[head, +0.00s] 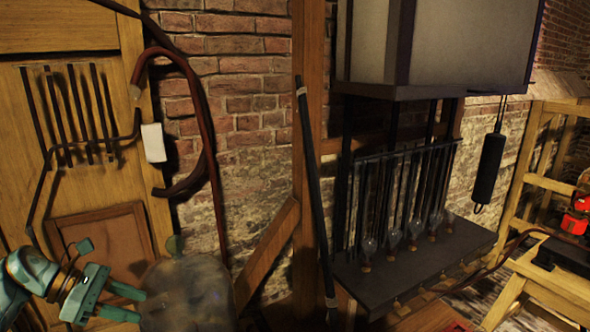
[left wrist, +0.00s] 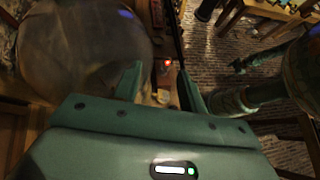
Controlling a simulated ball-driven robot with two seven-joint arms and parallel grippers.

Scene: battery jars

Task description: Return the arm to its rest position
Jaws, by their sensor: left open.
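My left gripper (head: 124,302) comes in at the lower left of the head view, teal, with its two fingers apart and pointing right. In the left wrist view its fingers (left wrist: 162,90) are spread, with nothing held between them. A large rounded, cloudy glass jar (head: 186,295) stands right by the fingertips in the head view. The jar also fills the upper left of the left wrist view (left wrist: 85,45), beside one finger; I cannot tell whether they touch. My right gripper does not show in the head view.
A dark shelf (head: 415,255) with several glass bulbs hangs below a large box (head: 425,40). A wooden post (head: 308,150) and a dark rod (head: 315,190) stand mid-view. A wooden frame (head: 545,290) is at right. A hose (head: 205,110) hangs on the brick wall.

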